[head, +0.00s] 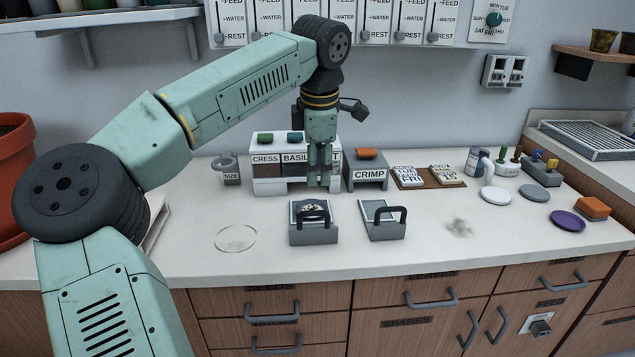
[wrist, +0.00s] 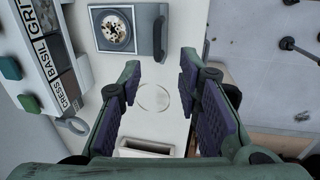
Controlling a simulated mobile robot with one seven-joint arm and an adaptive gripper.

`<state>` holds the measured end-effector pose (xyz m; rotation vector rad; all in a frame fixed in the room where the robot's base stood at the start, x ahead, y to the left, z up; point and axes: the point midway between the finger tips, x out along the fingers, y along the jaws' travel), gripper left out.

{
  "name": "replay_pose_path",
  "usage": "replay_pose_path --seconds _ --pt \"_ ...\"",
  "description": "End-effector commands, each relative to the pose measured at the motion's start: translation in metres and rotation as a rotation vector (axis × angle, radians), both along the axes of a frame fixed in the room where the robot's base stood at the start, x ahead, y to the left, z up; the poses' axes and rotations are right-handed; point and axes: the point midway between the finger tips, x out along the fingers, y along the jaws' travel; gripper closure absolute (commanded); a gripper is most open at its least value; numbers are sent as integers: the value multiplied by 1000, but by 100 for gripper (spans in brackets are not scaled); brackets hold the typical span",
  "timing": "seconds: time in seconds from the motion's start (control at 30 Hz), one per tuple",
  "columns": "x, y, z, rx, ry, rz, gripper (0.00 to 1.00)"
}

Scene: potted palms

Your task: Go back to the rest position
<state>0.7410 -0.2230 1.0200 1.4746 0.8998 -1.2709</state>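My gripper (head: 320,182) hangs fingers-down from my raised arm, above the counter (head: 290,262) and in front of the white seed box (head: 266,184) labelled CRESS and BASIL. In the wrist view my gripper (wrist: 158,75) has its two purple-padded fingers wide apart. Nothing is between them; the counter shows through the gap. A thin clear ring (head: 236,239) lies flat on the counter, left of and below the gripper in the head view.
Two grey handled trays (head: 314,235) (head: 384,229) stand near the front; the left one holds something pale and speckled. Small discs, including a purple one (head: 567,220), lie at right. A red pot (head: 14,150) stands far left.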

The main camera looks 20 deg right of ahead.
Motion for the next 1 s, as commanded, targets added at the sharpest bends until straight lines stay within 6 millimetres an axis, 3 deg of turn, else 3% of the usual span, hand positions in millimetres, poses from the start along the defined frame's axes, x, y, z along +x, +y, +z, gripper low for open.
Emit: replay_pose_path --seconds 0.57,0.67,0.77,0.87,0.9,1.0 --pt "-2 -1 6 -6 3 -3 69" --pt "-11 -17 3 -83 24 -29 69" --pt "-38 -53 9 -287 82 -90 69" --pt "-83 -92 44 -611 177 -156 69" --pt "-102 -101 68 -752 220 -176 69" --pt "-143 -99 133 -1073 326 -210 69"
